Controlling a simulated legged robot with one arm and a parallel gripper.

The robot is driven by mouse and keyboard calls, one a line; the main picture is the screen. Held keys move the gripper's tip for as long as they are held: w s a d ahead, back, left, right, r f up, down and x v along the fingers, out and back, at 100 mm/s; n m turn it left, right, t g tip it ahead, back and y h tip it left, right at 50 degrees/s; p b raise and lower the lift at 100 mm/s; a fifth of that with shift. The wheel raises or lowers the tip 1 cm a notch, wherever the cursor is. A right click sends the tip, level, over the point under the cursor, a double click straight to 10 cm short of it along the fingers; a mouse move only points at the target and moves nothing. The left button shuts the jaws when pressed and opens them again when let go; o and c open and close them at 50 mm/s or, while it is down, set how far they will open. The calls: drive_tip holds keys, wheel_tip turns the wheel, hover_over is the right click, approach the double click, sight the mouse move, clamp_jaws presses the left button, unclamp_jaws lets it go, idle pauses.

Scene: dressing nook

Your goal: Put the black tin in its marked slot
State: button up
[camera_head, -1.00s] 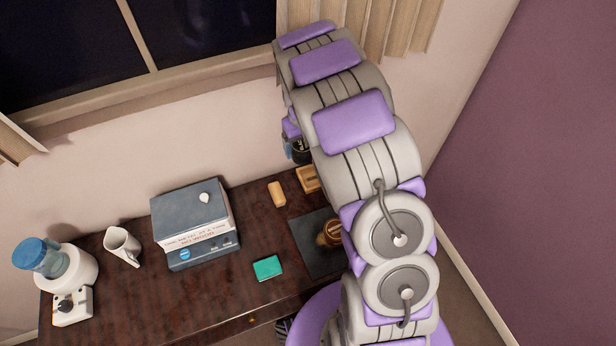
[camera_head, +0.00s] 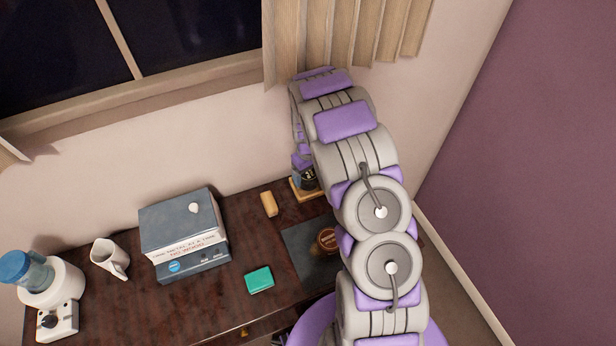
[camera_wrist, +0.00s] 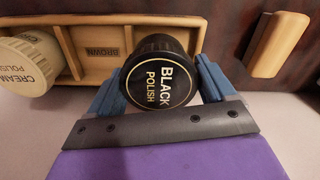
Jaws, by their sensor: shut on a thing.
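The black tin (camera_wrist: 160,78), labelled BLACK POLISH, is held between the blue fingers of my gripper (camera_wrist: 160,88) in the wrist view. In the head view the black tin (camera_head: 309,178) and my gripper (camera_head: 302,165) are over the wooden tray (camera_head: 296,194), partly hidden by my arm. In the wrist view the tray (camera_wrist: 98,75) has an empty compartment marked BROWN beside the tin. The cream polish tin (camera_wrist: 30,62) is at the tray's left. The tin covers the tray's right end, so its slot mark is hidden. I cannot tell whether the tin touches the tray.
A tan block (camera_head: 269,204) lies left of the tray and also shows in the wrist view (camera_wrist: 277,45). A brown-topped tin (camera_head: 327,240) sits on a dark mat (camera_head: 300,248).

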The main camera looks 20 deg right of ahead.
drive_tip(key=shift+a+f, duration=0.1)
drive_tip(key=shift+f, duration=0.65)
drive_tip(key=shift+c, duration=0.5)
drive_tip(key=shift+s+a+f, duration=0.1)
drive_tip(key=shift+a, duration=0.25)
drive_tip(key=c, duration=0.6)
drive_tip(key=shift+w+a+f, duration=0.1)
drive_tip(key=shift+w+f, duration=0.05)
drive_tip(key=shift+w, duration=0.05)
drive_tip(key=o, duration=1.5)
drive_tip(key=shift+s+d, duration=0.1)
drive_tip(key=shift+d, duration=0.1)
drive_tip(key=shift+o, duration=1)
drive_tip(key=shift+d, duration=0.15)
